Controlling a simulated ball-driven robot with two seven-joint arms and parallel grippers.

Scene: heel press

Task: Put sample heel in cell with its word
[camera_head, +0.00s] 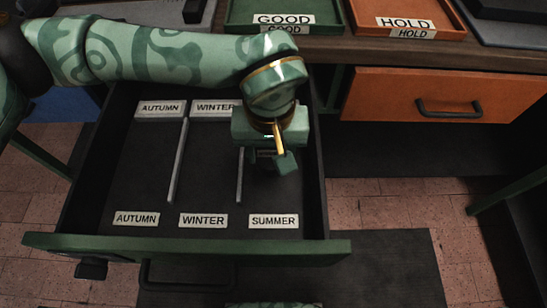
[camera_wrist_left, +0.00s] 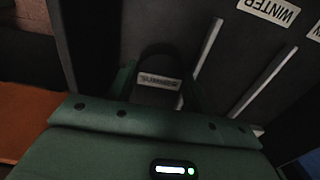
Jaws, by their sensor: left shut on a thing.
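My left gripper (camera_head: 272,160) is over the right-hand cell of the open drawer (camera_head: 180,242), the one with the SUMMER card (camera_head: 273,221) at its front. In the left wrist view its two green fingers (camera_wrist_left: 160,88) are shut on a dark heel (camera_wrist_left: 163,56). A white label reading SUMMER, upside down, shows between the fingers, seemingly on the heel. In the head view the heel is mostly hidden by the gripper. I cannot tell whether it touches the drawer floor. The AUTUMN and WINTER cells look empty. My right gripper is not in view.
Two thin dividers (camera_head: 178,160) split the drawer. The AUTUMN card (camera_head: 136,218) and WINTER card (camera_head: 203,221) lie at the front. A green GOOD tray (camera_head: 240,15) and an orange HOLD tray (camera_head: 358,15) stand on the desk. A closed orange drawer (camera_head: 385,95) is at the right.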

